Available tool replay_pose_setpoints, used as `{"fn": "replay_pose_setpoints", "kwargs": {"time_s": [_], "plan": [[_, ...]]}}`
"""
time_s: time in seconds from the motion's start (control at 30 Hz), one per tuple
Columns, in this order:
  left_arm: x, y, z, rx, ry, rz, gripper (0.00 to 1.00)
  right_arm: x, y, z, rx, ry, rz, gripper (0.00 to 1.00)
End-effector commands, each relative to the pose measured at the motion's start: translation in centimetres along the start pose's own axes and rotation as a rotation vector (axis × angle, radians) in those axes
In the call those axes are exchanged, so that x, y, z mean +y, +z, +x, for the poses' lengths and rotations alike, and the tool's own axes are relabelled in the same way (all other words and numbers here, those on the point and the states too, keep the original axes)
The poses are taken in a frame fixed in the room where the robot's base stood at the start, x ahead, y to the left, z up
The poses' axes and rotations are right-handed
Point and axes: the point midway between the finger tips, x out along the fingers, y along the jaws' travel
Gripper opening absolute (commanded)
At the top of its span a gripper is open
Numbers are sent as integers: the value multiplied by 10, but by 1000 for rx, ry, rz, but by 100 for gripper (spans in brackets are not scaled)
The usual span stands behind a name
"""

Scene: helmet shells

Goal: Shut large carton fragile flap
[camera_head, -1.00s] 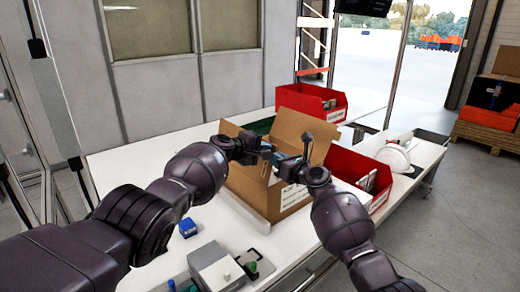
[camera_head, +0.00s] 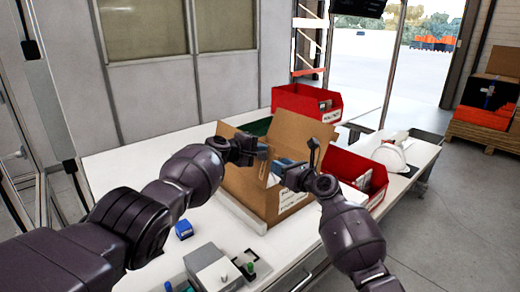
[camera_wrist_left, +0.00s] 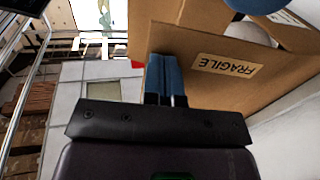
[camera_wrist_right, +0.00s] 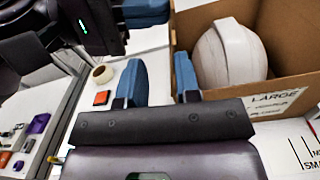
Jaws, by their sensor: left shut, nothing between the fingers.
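The large carton (camera_head: 280,205) stands on the table with flaps raised. A tall flap (camera_head: 295,135) stands up at its far side. The flap with the FRAGILE label (camera_wrist_left: 225,66) fills much of the left wrist view. My left gripper (camera_head: 262,153) is shut and empty, its blue fingers (camera_wrist_left: 166,80) against or very near that flap; contact is unclear. My right gripper (camera_wrist_right: 157,82) is open and empty beside the carton corner, next to the wall with the LARGE label (camera_wrist_right: 280,106). A white helmet shell (camera_wrist_right: 228,55) sits inside the carton.
Red bins stand behind (camera_head: 307,102) and to the right (camera_head: 345,166) of the carton. A white helmet (camera_head: 390,156) lies further right. A grey box (camera_head: 212,268) and a small blue block (camera_head: 183,229) are in front. The left table surface is mostly clear.

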Motion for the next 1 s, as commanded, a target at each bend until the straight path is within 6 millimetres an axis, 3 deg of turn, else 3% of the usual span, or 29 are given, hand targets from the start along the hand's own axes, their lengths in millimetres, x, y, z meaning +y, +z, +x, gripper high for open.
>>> {"fn": "replay_pose_setpoints", "kwargs": {"time_s": [0.37,0.47,0.57,0.67,0.8,1.0], "plan": [[1,0,0,-1,1,0,0,0,-1,-29,2,-2,0,30],[1,0,0,-2,1,0,0,-3,-11,-35,13,-9,8,30],[1,0,0,-2,1,0,0,-8,-36,-47,41,-24,30,30],[1,0,0,-2,1,0,0,-13,-76,-67,87,-48,65,30],[0,0,0,-2,1,0,0,-14,-139,-104,159,-81,118,30],[1,0,0,-2,1,0,0,-4,-214,-162,261,-127,149,30]]}}
